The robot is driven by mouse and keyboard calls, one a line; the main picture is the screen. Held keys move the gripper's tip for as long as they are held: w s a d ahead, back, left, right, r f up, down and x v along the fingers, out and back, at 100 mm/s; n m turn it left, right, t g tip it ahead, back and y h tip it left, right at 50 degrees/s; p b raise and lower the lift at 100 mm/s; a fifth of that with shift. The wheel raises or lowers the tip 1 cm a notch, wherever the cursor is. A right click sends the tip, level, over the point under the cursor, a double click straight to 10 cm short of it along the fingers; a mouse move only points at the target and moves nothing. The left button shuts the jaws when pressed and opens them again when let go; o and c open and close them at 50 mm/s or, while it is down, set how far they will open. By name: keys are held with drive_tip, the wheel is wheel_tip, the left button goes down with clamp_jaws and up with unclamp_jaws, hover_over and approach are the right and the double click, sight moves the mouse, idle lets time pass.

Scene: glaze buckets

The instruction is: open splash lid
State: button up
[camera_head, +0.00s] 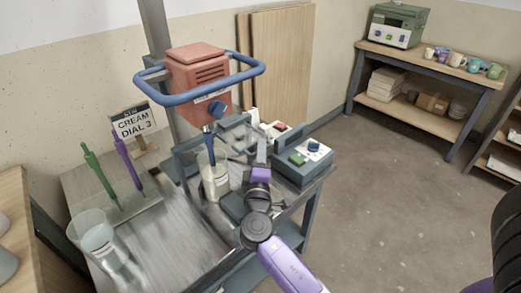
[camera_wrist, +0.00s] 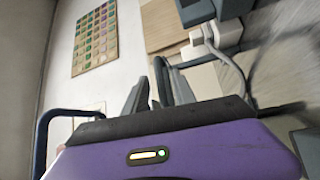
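A mixer with a red head (camera_head: 197,70) and a blue loop bar (camera_head: 250,72) stands over a clear bucket of cream glaze (camera_head: 215,182). Its blue shaft goes down into the bucket. A dark grey bar frame (camera_head: 236,121) stands beside the bucket; I cannot tell for sure whether it is the splash lid. My gripper (camera_head: 262,146) is just right of the bucket, close to this frame. In the wrist view, my two dark fingers (camera_wrist: 151,82) show a narrow gap with nothing clearly held. A thin dark bar (camera_wrist: 215,57) shows behind the right finger.
A grey control box (camera_head: 303,162) with a blue knob and green button stands right of my gripper. At left are a sign (camera_head: 133,121), green and purple sticks, and another clear bucket (camera_head: 97,236). A shelf bench (camera_head: 430,66) stands far right across open floor.

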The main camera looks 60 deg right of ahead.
drive_tip(key=r+v, duration=0.1)
drive_tip(key=v, duration=0.5)
drive_tip(key=shift+s+a+f+b, duration=0.2)
drive_tip(key=shift+a+f+b, duration=0.2)
drive_tip(key=shift+f, duration=0.05)
drive_tip(key=shift+w, duration=0.1)
drive_tip(key=w+a+f+n+t+y, duration=0.2)
drive_tip(key=w+a+f+t+y, duration=0.15)
drive_tip(key=a+y, duration=0.3)
drive_tip(key=s+a+t+y+p, duration=0.1)
drive_tip(key=s+a+t+y, duration=0.15)
drive_tip(key=a, duration=0.25)
drive_tip(key=s+a+t+y, duration=0.1)
drive_tip(key=s+a+y, duration=0.2)
drive_tip(key=a+y, duration=0.15)
drive_tip(key=s+a+r+m+y+p, duration=0.1)
drive_tip(key=s+a+r+m, duration=0.1)
drive_tip(key=s, duration=0.5)
drive_tip(key=s+a+r+m+g+y+p, duration=0.1)
drive_tip(key=s+a+r+m, duration=0.1)
drive_tip(key=s+a, duration=0.3)
drive_tip(key=s+a+r+m+y+p, duration=0.1)
drive_tip(key=s+a, duration=0.3)
drive_tip(key=s, duration=0.7)
drive_tip(key=shift+r+m+y+p, duration=0.35)
drive_tip(key=shift+r+m+y, duration=0.15)
drive_tip(key=shift+r, duration=0.4)
